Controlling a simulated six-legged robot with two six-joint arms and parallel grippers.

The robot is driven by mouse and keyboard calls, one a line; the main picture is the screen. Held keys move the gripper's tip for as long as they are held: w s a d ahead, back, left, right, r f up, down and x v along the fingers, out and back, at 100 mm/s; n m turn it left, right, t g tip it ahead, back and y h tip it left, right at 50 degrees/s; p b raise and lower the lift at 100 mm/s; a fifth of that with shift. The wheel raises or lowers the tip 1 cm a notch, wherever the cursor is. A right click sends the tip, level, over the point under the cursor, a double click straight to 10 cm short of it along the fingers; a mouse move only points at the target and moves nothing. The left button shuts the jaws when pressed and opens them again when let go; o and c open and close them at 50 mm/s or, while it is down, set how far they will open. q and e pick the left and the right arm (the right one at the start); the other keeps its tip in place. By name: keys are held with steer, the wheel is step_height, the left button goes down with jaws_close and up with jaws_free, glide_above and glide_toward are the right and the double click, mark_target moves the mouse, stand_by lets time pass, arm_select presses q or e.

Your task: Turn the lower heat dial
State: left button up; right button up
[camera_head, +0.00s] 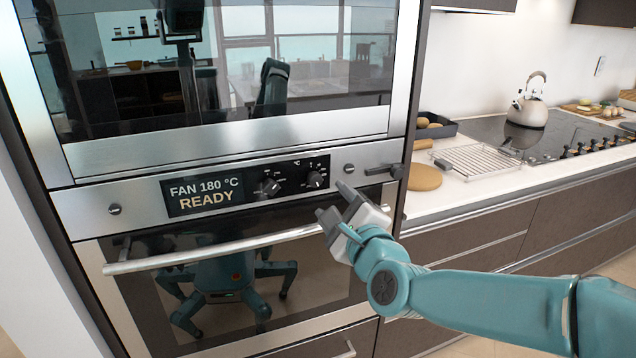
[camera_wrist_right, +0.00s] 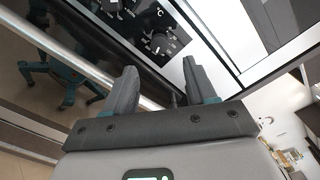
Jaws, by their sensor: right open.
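The lower oven's control panel (camera_head: 130,202) has a lit display (camera_head: 203,193) reading "FAN 180 °C READY". Two black dials sit right of it: a left dial (camera_head: 268,187) and a right dial (camera_head: 314,180) with a °C mark near it. The right dial also shows in the right wrist view (camera_wrist_right: 160,43), ahead of the fingers. My right gripper (camera_head: 335,201) is open and empty, just below and right of the right dial and apart from it. Its fingers (camera_wrist_right: 160,72) show in the wrist view. My left gripper is not in view.
The lower oven's bar handle (camera_head: 215,250) runs beneath the panel, close to my right gripper. A dark latch-like part (camera_head: 385,171) sticks out at the panel's right end. The upper oven (camera_head: 230,130) is above. A counter with a wire rack (camera_head: 478,160) and kettle (camera_head: 530,110) lies right.

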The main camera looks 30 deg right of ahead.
mark_target(317, 182)
steer(key=p+x, duration=0.1)
steer(key=x, duration=0.8)
steer(key=shift+a, duration=0.1)
jaws_close()
